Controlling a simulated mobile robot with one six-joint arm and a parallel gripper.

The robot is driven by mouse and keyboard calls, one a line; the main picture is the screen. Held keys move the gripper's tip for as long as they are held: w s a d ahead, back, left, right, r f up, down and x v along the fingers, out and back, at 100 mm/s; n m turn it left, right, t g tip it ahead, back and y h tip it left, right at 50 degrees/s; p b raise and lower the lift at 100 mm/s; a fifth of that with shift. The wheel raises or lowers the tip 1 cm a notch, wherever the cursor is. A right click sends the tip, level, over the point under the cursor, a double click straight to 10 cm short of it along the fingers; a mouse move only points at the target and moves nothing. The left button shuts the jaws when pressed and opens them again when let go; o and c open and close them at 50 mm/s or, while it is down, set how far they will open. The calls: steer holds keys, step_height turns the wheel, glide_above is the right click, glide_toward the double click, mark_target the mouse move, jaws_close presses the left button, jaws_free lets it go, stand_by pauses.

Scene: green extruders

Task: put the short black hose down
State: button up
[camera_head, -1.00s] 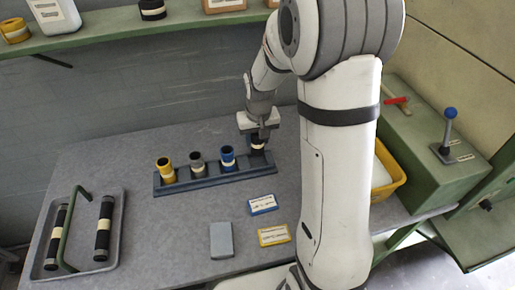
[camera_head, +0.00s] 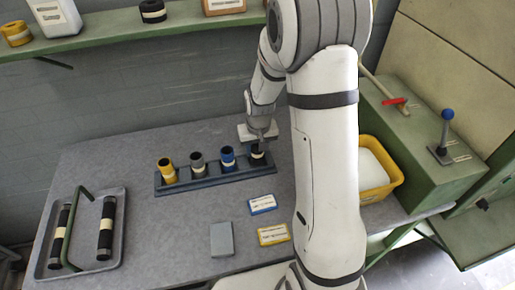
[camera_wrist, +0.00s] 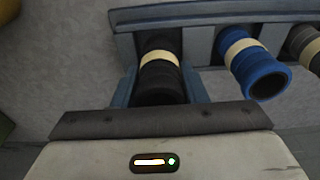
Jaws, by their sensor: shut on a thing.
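The short black hose (camera_head: 257,154), with a cream band, is at the right end slot of the blue-grey rack (camera_head: 215,180). In the wrist view the hose (camera_wrist: 160,80) sits between the fingers of my gripper (camera_wrist: 161,92), which is shut on it. Its lower end lines up with the rack's end slot (camera_wrist: 124,46); whether it rests on the slot floor is hidden. My gripper (camera_head: 258,142) is above the rack in the head view. Yellow (camera_head: 167,169), grey (camera_head: 197,165) and blue (camera_head: 228,158) short hoses stand in the other slots.
A grey tray (camera_head: 122,225) with two long black hoses and a green handle is at left. Blue (camera_head: 262,204) and yellow (camera_head: 273,235) cards and a grey block (camera_head: 221,240) lie in front. A yellow bin (camera_head: 396,178) stands right. A shelf (camera_head: 110,35) runs above.

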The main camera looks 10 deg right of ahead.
steer(key=shift+f, duration=0.45)
steer(key=shift+f, duration=0.15)
steer(key=o, duration=1.1)
